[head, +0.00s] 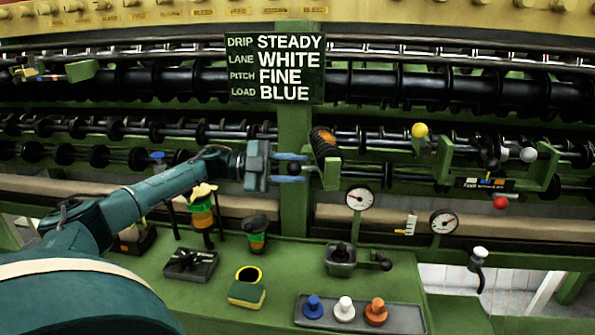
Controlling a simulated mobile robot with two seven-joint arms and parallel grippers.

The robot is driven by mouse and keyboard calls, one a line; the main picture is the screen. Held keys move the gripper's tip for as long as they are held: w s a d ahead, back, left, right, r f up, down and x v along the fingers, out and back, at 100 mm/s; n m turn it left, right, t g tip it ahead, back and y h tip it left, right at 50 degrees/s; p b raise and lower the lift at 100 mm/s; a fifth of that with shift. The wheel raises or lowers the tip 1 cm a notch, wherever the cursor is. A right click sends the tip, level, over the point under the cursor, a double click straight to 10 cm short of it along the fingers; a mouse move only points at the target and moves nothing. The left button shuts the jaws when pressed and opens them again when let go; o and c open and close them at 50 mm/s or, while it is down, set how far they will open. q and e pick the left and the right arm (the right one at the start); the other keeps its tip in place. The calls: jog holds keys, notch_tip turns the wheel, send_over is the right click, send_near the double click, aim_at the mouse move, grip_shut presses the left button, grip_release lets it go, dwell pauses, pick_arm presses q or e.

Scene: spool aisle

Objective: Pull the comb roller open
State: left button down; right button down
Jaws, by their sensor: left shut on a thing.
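The comb roller (325,146) is a short dark ribbed roller with orange-brown bands, beside the green post in the middle of the head view. A green bracket (331,174) sits just below it. My left gripper (296,168) reaches in from the left, level, its two blue fingers one above the other. It is shut on a small dark part at the comb roller's left side. The roller body stands just right of the fingertips. My right gripper is not in view.
A sign (276,68) hangs above. Two gauges (359,198) and a green bracket with coloured knobs (487,165) stand to the right. The green bench (300,270) holds a tray of pegs (410,318), a sponge (246,294), and dark cups below my arm.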

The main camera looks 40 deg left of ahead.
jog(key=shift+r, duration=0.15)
pick_arm(q)
jog(key=c, duration=1.1)
grip_release()
jog(key=shift+a, duration=0.1)
jog(key=shift+s+a+f, duration=0.1)
jog(key=shift+a, duration=0.1)
jog(key=b+v, duration=0.3)
jog(key=v, duration=0.9)
jog(key=shift+s+a, duration=0.15)
jog(key=shift+a, duration=0.15)
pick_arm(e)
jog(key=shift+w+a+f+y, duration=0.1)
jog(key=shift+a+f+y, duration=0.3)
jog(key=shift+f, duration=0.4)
